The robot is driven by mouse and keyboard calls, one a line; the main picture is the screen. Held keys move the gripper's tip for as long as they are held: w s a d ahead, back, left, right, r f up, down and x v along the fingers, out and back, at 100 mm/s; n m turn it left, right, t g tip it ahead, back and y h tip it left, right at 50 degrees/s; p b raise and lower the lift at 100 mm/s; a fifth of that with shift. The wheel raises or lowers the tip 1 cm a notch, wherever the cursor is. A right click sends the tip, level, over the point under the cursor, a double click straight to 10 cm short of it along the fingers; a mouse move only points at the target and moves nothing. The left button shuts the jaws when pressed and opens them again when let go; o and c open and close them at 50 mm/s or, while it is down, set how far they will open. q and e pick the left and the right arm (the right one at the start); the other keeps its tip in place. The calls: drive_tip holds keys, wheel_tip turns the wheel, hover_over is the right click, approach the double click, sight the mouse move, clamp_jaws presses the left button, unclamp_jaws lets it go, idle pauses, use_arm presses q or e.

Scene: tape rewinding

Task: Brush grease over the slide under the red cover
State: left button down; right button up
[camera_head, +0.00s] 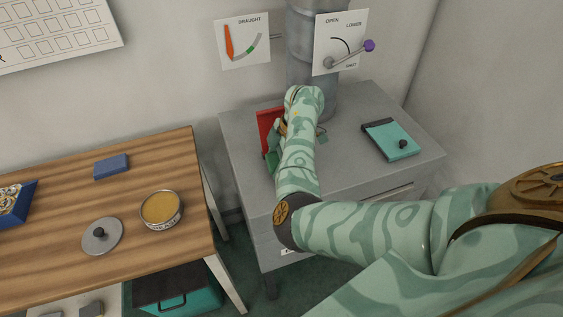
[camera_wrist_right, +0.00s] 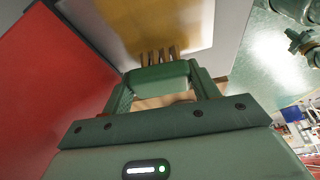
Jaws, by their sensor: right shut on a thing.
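The red cover (camera_head: 266,121) stands raised on the left part of the grey cabinet top; it also fills the left of the right wrist view (camera_wrist_right: 55,95). Beside it in that view is the pale grey slide plate (camera_wrist_right: 208,22), with a yellow-brown smear of grease (camera_wrist_right: 150,22) on it. My right gripper (camera_wrist_right: 162,76) is shut on a brush, whose brown bristles (camera_wrist_right: 160,56) are at the lower edge of the smear. I cannot tell whether they touch the plate. In the head view my right arm hides most of the gripper, brush and slide. My left gripper is not seen.
An open tin of yellow grease (camera_head: 161,209), its grey lid (camera_head: 102,237) and a blue block (camera_head: 111,166) lie on the wooden table (camera_head: 60,195). A teal cover (camera_head: 393,141) lies on the cabinet's right. A pipe and the purple-knobbed lever (camera_head: 369,46) are behind my arm.

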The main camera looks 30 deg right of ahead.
drive_tip(key=shift+s+d, duration=0.2)
drive_tip(key=shift+d, duration=0.45)
drive_tip(key=shift+s+d, duration=0.15)
drive_tip(key=shift+d, duration=0.5)
drive_tip(key=shift+s+d+r+p, duration=0.15)
drive_tip(key=shift+s+d, duration=0.1)
drive_tip(key=shift+d, duration=0.8)
drive_tip(key=shift+s+d+f+p, duration=0.1)
drive_tip(key=shift+s+d+p, duration=0.1)
drive_tip(key=shift+d, duration=0.8)
drive_tip(key=shift+s+d+r+p, duration=0.1)
drive_tip(key=shift+s+d, duration=0.15)
drive_tip(key=shift+d, duration=0.8)
drive_tip(key=shift+a, duration=0.1)
wheel_tip(320, 180, up, 6)
drive_tip(key=p, duration=0.5)
wheel_tip(320, 180, up, 3)
drive_tip(key=shift+p, duration=1.2)
